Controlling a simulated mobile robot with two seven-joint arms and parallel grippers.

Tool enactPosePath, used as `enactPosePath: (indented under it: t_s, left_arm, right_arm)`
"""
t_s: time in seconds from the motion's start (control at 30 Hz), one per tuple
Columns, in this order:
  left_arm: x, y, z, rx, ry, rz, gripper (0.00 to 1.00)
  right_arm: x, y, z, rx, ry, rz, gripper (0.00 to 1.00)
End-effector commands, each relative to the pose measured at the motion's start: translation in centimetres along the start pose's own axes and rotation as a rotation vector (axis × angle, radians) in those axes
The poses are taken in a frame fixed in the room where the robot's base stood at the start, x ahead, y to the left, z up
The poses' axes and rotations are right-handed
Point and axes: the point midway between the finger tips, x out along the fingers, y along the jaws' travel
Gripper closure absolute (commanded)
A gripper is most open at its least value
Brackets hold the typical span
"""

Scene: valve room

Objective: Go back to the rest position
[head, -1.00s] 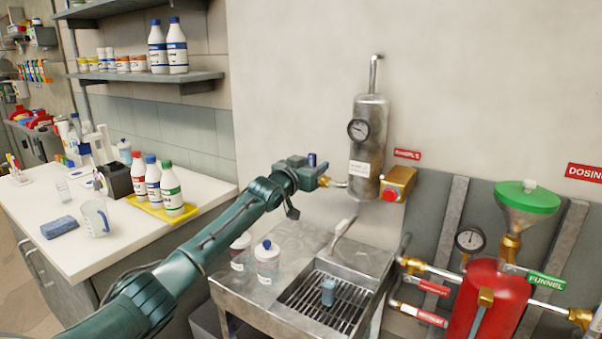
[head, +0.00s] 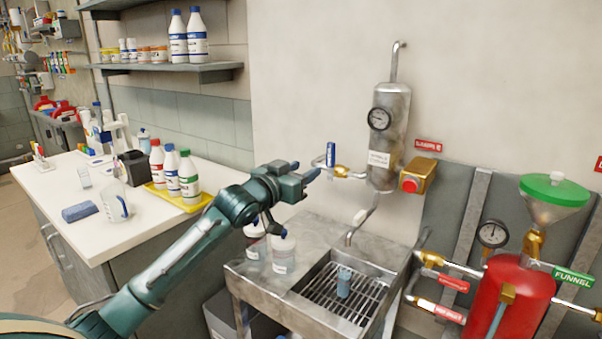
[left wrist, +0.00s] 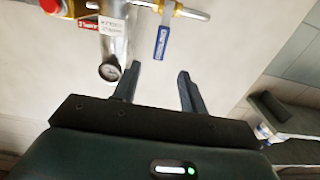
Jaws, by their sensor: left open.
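My left gripper (head: 312,172) is open and empty in the head view, just left of a valve with an upright blue handle (head: 330,154). The handle sits on a brass fitting of the pipe from the steel cylinder (head: 386,150). In the left wrist view the two fingers (left wrist: 160,72) are spread with nothing between them, and the blue handle (left wrist: 162,40) lies beyond the tips, apart from them. My right gripper is in neither view.
Below the arm is a steel sink (head: 318,310) with a small blue-grey container (head: 344,282) on its grate. Two bottles stand beside it. A red tank (head: 512,295) with a green funnel (head: 553,192) is at right. A white counter (head: 135,235) with bottles is at left.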

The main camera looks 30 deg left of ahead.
Motion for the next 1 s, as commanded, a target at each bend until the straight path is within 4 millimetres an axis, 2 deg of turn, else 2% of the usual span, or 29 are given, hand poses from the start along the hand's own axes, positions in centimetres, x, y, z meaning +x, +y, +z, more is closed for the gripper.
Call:
enactPosePath:
  t_s: [0.43, 0.57, 0.67, 0.77, 0.8, 0.9, 1.0]
  left_arm:
    - [0.0, 0.0, 0.0, 0.000, 0.000, 0.000, 0.57]
    - [-0.1, 0.9, 1.7, 0.002, -0.022, 0.012, 0.57]
    - [-0.9, 3.0, 5.7, 0.007, -0.075, 0.038, 0.57]
    - [-2.9, 6.2, 11.6, 0.017, -0.154, 0.077, 0.57]
    - [-4.1, 7.7, 14.1, 0.019, -0.187, 0.094, 0.57]
    - [-7.7, 11.3, 19.8, 0.024, -0.268, 0.134, 0.57]
    - [-12.1, 14.8, 24.6, 0.022, -0.344, 0.166, 0.57]
  right_arm:
    - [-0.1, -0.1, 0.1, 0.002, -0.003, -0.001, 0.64]
    - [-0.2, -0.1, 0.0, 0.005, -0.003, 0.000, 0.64]
    - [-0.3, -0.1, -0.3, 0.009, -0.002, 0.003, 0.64]
    - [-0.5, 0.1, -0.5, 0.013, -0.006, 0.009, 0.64]
    - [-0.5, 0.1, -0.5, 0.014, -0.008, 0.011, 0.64]
    - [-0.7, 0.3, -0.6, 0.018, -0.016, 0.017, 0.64]
    - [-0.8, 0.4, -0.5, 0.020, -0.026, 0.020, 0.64]
